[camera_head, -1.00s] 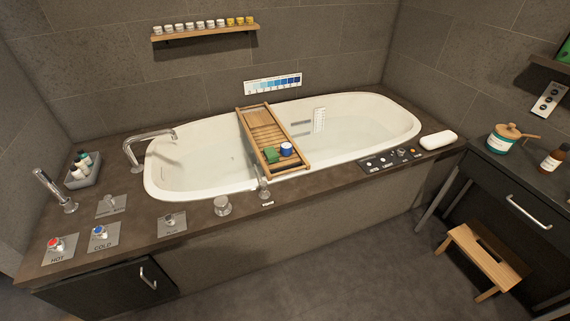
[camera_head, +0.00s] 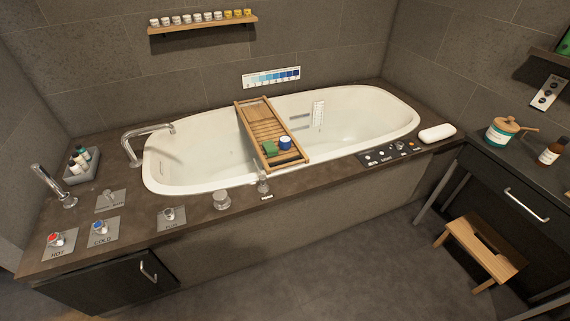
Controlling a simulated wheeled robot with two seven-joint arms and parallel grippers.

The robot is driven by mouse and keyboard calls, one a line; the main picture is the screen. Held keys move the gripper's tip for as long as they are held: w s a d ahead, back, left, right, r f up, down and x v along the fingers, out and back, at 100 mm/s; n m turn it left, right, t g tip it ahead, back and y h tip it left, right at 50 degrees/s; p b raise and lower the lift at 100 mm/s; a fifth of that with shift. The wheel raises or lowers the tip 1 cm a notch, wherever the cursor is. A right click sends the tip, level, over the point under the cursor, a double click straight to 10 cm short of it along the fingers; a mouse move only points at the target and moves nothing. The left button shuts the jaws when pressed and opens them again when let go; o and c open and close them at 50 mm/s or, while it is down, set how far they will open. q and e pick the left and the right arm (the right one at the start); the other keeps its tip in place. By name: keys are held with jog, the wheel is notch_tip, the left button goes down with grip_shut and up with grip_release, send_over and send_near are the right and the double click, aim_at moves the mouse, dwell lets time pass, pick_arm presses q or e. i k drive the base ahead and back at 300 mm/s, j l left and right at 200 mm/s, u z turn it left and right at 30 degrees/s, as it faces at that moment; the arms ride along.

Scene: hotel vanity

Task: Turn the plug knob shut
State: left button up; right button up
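A small metal knob on a square plate (camera_head: 171,217) sits on the front deck of the bathtub, right of the hot and cold plates. Its lettering is blurred but looks like the plug label. Its exact turn angle is too small to tell. The white bathtub (camera_head: 352,143) holds clear water, and its drain is hard to make out. Neither of my grippers is in view.
The hot knob (camera_head: 57,239), cold knob (camera_head: 100,229) and another plate (camera_head: 110,201) are to the left. A round knob (camera_head: 221,199) and a small lever (camera_head: 263,184) stand to the right. A wooden tray (camera_head: 292,158) spans the tub.

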aim_at(169, 213)
jog(key=u, duration=1.1)
